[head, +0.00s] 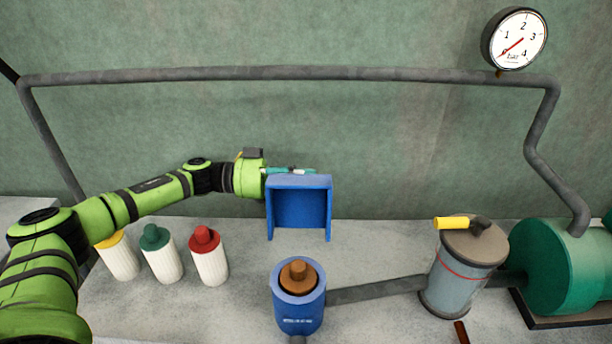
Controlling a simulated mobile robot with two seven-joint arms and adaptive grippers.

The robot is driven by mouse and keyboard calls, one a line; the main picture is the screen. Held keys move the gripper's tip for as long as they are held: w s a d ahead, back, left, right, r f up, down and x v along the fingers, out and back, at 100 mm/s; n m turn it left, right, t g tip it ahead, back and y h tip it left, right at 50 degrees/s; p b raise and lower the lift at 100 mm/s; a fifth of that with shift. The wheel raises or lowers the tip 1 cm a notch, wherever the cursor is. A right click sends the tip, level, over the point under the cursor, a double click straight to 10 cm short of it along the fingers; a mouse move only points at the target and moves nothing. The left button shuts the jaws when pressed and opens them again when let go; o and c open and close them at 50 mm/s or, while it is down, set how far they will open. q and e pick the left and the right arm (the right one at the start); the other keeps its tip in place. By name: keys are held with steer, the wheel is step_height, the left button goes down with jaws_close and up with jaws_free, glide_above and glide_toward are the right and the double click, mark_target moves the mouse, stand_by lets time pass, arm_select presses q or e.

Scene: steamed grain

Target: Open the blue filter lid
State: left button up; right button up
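A blue cylindrical filter housing (299,316) stands upright on the bench in the head view. Its top shows a dark ring opening with a brown rounded piece (298,273) in it. A blue box-like piece (300,208), open toward me, is behind and above the housing, apart from it in the picture. My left gripper (300,171) lies level along the top edge of this blue piece. I cannot tell whether it touches the piece, and its fingers are too small and partly hidden to tell open from shut. My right gripper is not in view.
Three white bottles with yellow, green (154,237) and red (206,239) caps stand left of the housing. A grey pipe (375,290) joins it to a grey canister (459,275) with a yellow handle (450,223). A green tank (555,268) stands at right.

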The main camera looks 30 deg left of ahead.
arm_select(q)
steer(key=shift+w+d, duration=0.25)
steer(key=shift+d, duration=0.1)
steer(key=shift+s, duration=0.1)
jaws_close()
steer(key=s+r+m+p, duration=0.1)
steer(key=r+m+p, duration=0.1)
steer(key=shift+s+d+m+p, duration=0.3)
steer(key=shift+s+d+p, duration=0.05)
steer(key=shift+d, duration=0.05)
steer(key=shift+f, duration=0.1)
